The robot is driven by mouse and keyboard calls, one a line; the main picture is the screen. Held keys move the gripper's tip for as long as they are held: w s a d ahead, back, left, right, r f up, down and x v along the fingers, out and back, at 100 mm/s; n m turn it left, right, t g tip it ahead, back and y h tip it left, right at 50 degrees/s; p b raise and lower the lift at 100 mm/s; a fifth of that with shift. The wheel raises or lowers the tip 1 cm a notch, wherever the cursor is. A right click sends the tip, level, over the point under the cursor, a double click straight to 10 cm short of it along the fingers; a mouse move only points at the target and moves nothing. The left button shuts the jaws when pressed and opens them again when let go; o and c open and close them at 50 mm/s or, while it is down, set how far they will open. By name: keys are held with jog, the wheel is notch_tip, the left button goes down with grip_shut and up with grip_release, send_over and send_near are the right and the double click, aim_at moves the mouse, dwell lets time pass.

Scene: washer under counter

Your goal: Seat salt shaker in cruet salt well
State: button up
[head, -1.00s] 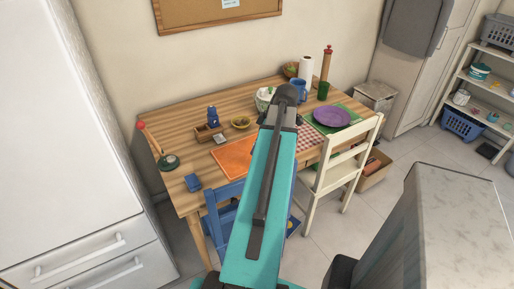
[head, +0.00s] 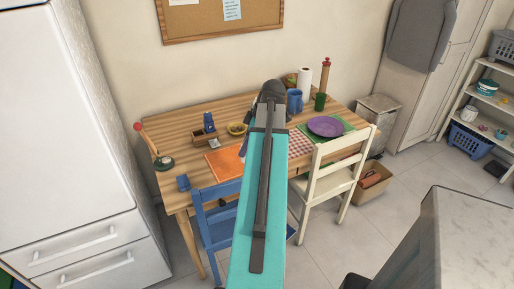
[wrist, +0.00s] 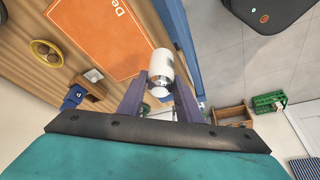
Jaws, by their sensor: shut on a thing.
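My gripper (wrist: 161,88) is shut on a white salt shaker (wrist: 160,62) with a shiny metal end, seen in the wrist view. The shaker is near the table's edge beside the orange mat, clear of the cruet. The wooden cruet (head: 201,137) stands on the table left of my arm in the head view, with a blue item (head: 209,122) at it. The cruet also shows at the left of the wrist view (wrist: 95,101). The salt well cannot be made out. My arm hides the shaker in the head view.
A yellow bowl (head: 237,129) stands right of the cruet. The orange mat (head: 226,162) lies in front of them. A blue chair (head: 215,217) and a white chair (head: 335,180) stand at the table's near side. A purple plate (head: 325,126) lies to the right.

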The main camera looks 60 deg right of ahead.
jog(key=w+a+r+n+g+y, duration=0.1)
jog(key=w+a+r+n, duration=0.15)
jog(key=w+a, duration=0.9)
jog(key=w+a+r+n+y, duration=0.1)
jog(key=w+a+r+n, duration=0.15)
jog(key=w+a, duration=0.9)
jog(key=w+a+r+m+h, duration=0.1)
jog(key=w+a+r+m, duration=0.1)
jog(key=a, duration=0.8)
jog(key=w+a+r+m+h+b, duration=0.1)
jog(key=w+a+r+m, duration=0.2)
jog(key=a, duration=0.7)
jog(key=w+a+r+m+t+h, duration=0.1)
jog(key=w+a+r+m, duration=0.1)
jog(key=a, duration=0.7)
jog(key=shift+w+a+r+m, duration=0.3)
jog(key=shift+w+a+m, duration=0.1)
jog(key=shift+w+m, duration=0.55)
jog(key=shift+w+a, duration=0.1)
jog(key=shift+a, duration=0.05)
